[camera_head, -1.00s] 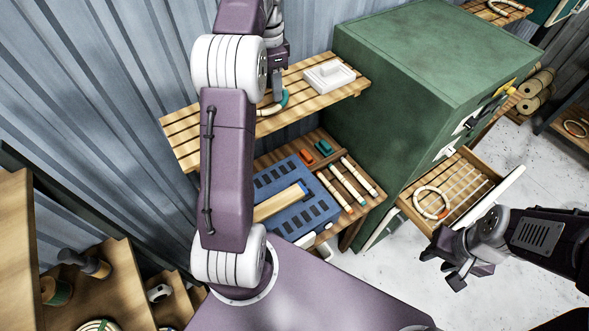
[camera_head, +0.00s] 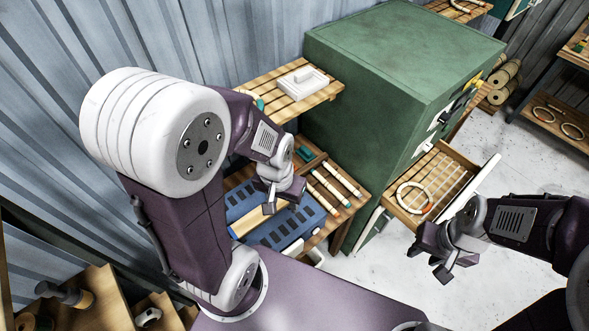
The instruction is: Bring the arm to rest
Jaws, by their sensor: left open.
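My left gripper (camera_head: 272,198) is open, with nothing seen between its fingers. It hangs in front of the lower slatted shelf, above the blue slotted block (camera_head: 285,228). My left arm is folded, its large white joint high at the left, and it hides part of the upper shelf. My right gripper (camera_head: 436,262) is at the right, in front of the open drawer; its fingers point down and left, and I cannot tell whether they are open. A pale ring with coloured bands (camera_head: 413,198) lies in the slatted drawer (camera_head: 449,177).
The upper slatted shelf (camera_head: 322,95) holds a white block (camera_head: 302,82) and a partly hidden curved piece. Pale rods (camera_head: 335,184) lie on the lower shelf. Wooden steps (camera_head: 90,300) stand at lower left.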

